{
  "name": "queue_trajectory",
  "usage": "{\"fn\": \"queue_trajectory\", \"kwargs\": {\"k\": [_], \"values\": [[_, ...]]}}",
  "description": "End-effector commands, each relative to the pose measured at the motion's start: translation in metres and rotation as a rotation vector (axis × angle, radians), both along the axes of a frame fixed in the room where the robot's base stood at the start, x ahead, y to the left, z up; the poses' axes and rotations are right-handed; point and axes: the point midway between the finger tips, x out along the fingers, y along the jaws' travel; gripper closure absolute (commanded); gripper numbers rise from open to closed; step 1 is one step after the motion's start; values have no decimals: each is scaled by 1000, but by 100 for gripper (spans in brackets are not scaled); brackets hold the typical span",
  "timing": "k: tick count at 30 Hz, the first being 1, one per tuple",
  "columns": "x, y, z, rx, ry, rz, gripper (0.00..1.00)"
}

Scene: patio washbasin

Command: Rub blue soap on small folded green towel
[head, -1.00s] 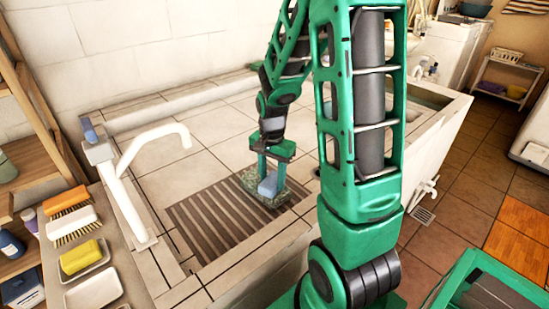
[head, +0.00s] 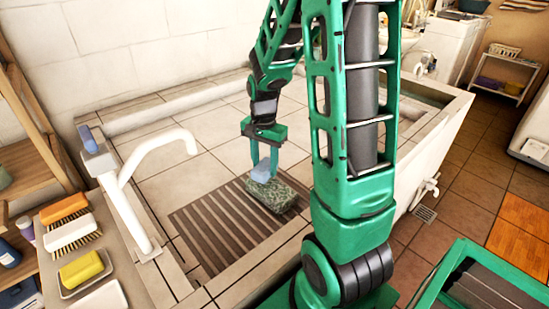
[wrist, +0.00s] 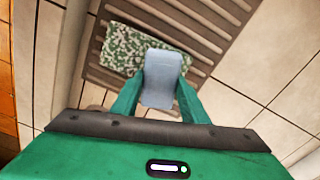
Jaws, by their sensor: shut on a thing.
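The blue soap (head: 262,171) is a light-blue block held between the fingers of my gripper (head: 265,158). In the wrist view the soap (wrist: 162,78) shows between the two green fingertips. The small folded green towel (head: 275,196) is mottled green and white and lies on the slatted drain rack. The towel (wrist: 122,50) also shows in the wrist view, partly covered by the soap.
The dark slatted rack (head: 210,232) lies in the tiled basin floor. A white faucet (head: 130,190) rises at the left. A yellow soap or sponge (head: 82,268) on a dish and several brushes (head: 66,222) line the left ledge. The tiles behind the rack are clear.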

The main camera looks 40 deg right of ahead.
Motion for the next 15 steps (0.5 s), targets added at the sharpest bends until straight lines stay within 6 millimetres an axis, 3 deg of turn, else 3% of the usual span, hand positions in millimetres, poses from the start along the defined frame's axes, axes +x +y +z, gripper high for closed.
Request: {"fn": "queue_trajectory", "kwargs": {"k": [15], "values": [[1, 2, 50, 0, -1, 4, 100]]}}
